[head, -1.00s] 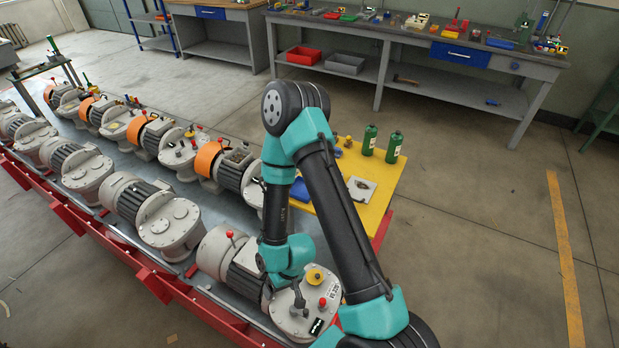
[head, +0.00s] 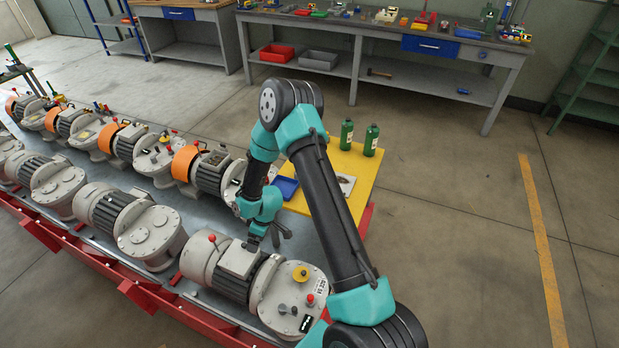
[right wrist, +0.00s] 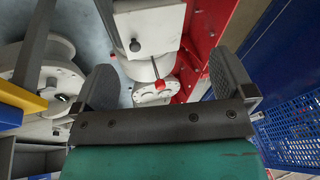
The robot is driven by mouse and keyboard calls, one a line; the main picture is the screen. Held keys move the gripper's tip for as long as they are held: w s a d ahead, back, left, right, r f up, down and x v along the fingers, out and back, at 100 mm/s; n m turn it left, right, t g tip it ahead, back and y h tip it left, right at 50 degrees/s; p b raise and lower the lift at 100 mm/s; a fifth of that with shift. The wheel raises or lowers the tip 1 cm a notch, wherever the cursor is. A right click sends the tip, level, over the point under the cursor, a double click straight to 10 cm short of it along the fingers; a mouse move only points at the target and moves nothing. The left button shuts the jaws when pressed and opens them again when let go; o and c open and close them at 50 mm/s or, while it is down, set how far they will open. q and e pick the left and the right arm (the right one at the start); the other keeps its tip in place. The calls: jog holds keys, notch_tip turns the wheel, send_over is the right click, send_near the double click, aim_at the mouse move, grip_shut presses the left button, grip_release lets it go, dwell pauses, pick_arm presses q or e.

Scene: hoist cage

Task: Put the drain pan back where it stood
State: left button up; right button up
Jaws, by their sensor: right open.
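A small blue tray (head: 286,187) lies on the near left corner of the yellow board, partly hidden by my right arm; I cannot tell whether it is the drain pan. My right gripper (head: 272,238) hangs above the back of the front grey motor unit (head: 262,283), with its dark fingers pointing down. In the right wrist view the fingers (right wrist: 165,82) are wide apart with nothing held between them. My left gripper is not in view.
The yellow board (head: 352,170) carries two green bottles (head: 358,138) and a pale sheet. Several motor units stand in rows on the red-edged bench at left. A blue perforated basket (right wrist: 292,125) shows in the right wrist view. Open floor lies to the right.

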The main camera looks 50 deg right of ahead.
jog(key=w+d+r+n+h, duration=0.1)
jog(key=w+d+r+n, duration=0.15)
jog(key=w+d, duration=0.4)
jog(key=w+d+r+n, duration=0.2)
jog(key=w+d+n, duration=0.1)
jog(key=d, duration=0.6)
jog(key=w+d+r+n+h, duration=0.1)
jog(key=d+r+n, duration=0.2)
jog(key=d, duration=0.6)
jog(key=w+d+r+n+g+h, duration=0.1)
jog(key=d+r+n, duration=0.2)
jog(key=d+r, duration=0.4)
jog(key=shift+w+d+r, duration=0.15)
jog(key=shift+d, duration=0.9)
notch_tip(320, 180, down, 12)
jog(key=shift+r, duration=0.15)
jog(key=shift+f, duration=0.3)
jog(key=shift+d+f, duration=0.15)
jog(key=shift+f, duration=1.15)
jog(key=shift+d+f, duration=0.15)
jog(key=shift+f, duration=1.1)
